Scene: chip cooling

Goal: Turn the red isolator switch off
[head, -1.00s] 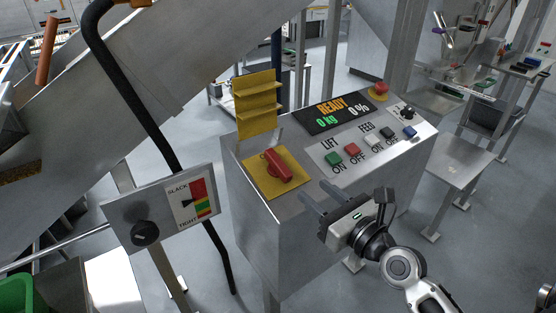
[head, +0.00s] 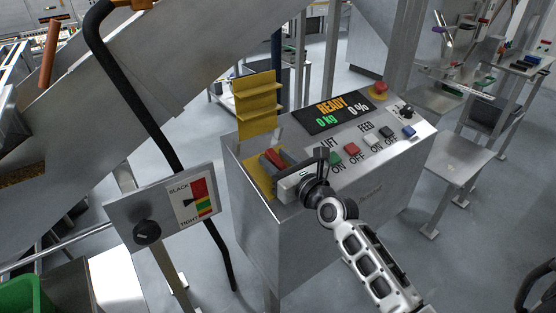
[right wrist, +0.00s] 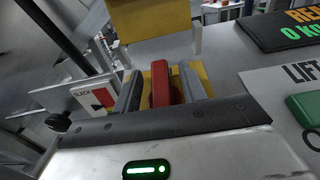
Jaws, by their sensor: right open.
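The red isolator switch (head: 272,156) sits on a yellow plate (head: 257,186) at the left end of the grey control box top. In the right wrist view the red handle (right wrist: 161,84) stands between the two fingers of my right gripper (right wrist: 161,92), with small gaps on either side. In the head view my right gripper (head: 278,163) is over the switch and hides much of it. It is open. My left gripper is not in view.
A yellow bracket (head: 255,106) stands behind the switch. Right of it are a READY display (head: 333,113), LIFT and FEED buttons including a green one (head: 335,158), and a red mushroom button (head: 379,90). A SLACK/TIGHT panel (head: 160,212) stands front left.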

